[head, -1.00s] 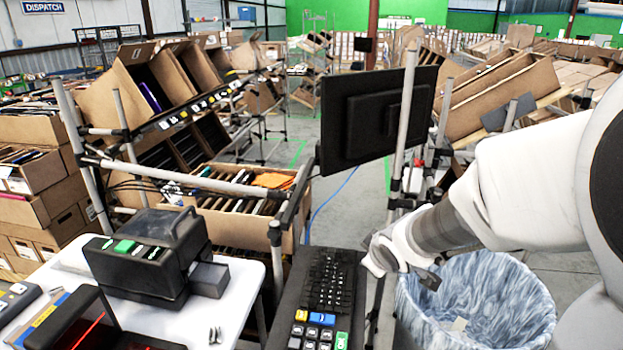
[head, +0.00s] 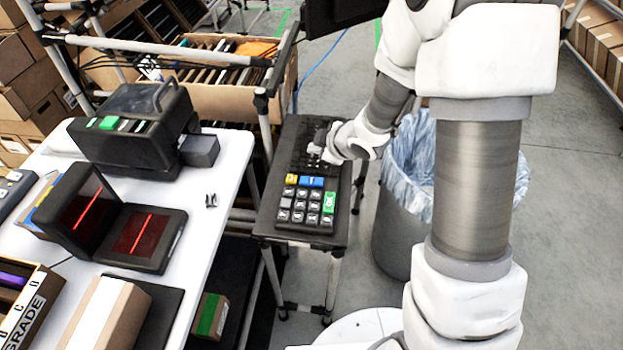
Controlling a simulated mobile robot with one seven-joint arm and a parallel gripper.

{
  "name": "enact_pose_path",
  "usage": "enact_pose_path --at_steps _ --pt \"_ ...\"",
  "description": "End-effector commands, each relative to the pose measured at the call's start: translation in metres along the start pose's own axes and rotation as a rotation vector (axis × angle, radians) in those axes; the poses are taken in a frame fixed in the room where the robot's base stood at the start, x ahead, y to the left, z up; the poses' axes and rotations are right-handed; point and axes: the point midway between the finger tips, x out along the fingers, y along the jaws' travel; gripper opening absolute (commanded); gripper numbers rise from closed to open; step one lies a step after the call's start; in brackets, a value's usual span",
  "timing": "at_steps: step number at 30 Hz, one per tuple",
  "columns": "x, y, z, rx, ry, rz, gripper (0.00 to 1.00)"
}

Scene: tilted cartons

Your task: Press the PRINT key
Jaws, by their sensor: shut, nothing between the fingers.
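A black keyboard with a keypad (head: 302,222) sits on a small dark stand. On the keypad are a yellow key (head: 291,179), a wide blue key (head: 311,182), a tall green key (head: 329,203) and several grey keys. The labels are too small to read, so I cannot tell which is the PRINT key. My gripper (head: 315,151) is shut and empty. It is over the keyboard's upper part, just behind the blue key in the picture, and hides some keys there. I cannot tell whether it touches them.
A black machine (head: 135,128) with a green button stands on the white table (head: 212,185) at left. A scanner with red lines (head: 140,235) and a carton (head: 103,315) are in front of it. A bin with a bluish liner (head: 405,215) stands right of the keyboard stand.

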Motion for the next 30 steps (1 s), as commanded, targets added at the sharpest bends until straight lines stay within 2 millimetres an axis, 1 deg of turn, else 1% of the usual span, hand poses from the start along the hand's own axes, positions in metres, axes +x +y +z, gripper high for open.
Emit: enact_pose_path --at_steps 8,18,21,25,30 --pt "0.016 -0.012 0.012 0.001 -0.001 -0.001 0.0" --pt "0.049 -0.036 0.036 0.001 -0.001 -0.001 0.0" --pt "0.056 -0.041 0.041 0.001 -0.001 0.0 0.0" --pt "0.06 -0.044 0.044 0.001 -0.001 0.0 0.0" --pt "0.061 -0.044 0.044 0.001 -0.001 0.0 0.0"
